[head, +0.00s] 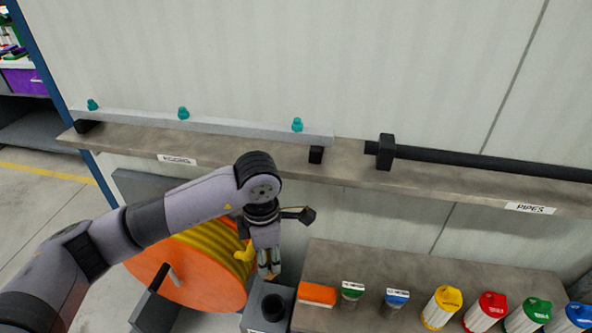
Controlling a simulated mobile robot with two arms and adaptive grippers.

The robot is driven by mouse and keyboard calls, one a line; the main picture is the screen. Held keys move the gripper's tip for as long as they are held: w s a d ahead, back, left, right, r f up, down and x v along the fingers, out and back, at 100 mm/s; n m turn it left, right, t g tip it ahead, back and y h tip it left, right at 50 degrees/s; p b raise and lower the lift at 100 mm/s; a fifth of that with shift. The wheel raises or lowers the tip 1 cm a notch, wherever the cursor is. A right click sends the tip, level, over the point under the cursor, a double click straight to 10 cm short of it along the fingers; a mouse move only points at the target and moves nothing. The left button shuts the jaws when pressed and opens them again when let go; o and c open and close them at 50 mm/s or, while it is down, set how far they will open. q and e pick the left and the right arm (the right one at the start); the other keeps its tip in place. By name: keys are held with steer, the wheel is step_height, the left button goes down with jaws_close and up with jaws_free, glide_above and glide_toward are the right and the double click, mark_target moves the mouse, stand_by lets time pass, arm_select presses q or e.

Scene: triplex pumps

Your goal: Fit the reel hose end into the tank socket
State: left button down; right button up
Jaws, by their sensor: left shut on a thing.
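The orange reel (155,268) with yellow hose (205,242) wound on it stands on the floor below the shelf. My left gripper (268,272) points down at the reel's right side and is shut on the hose end. A bent yellow piece of hose (244,253) shows at the gripper's left side. The hose end itself is mostly hidden by the fingers. Just below the fingertips is a grey tank (254,322) with a round black socket (273,307) on top. The hose end looks above the socket; I cannot tell whether they touch. My right gripper is not in view.
A wall shelf (350,165) with a grey rail (215,124) and a black pipe (480,162) runs behind my arm. A lower bench (430,268) at right holds an orange block (318,293), brushes and several coloured-lid containers (487,310).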

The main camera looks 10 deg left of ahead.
arm_select(q)
steer(key=shift+s+a+r+m, duration=0.1)
steer(key=shift+a+r+m, duration=0.1)
steer(key=shift+r+m, duration=0.4)
steer(key=s+a+r+m+p, duration=0.2)
steer(key=s+r+m, duration=0.2)
steer(key=m, duration=0.7)
steer(key=s+a+r+m+p, duration=0.2)
steer(key=s+a+r+m, duration=0.1)
steer(key=m, duration=0.7)
steer(key=shift+s+a+r+m+p, duration=0.15)
steer(key=shift+s+r+m+p, duration=0.25)
steer(key=shift+r, duration=0.55)
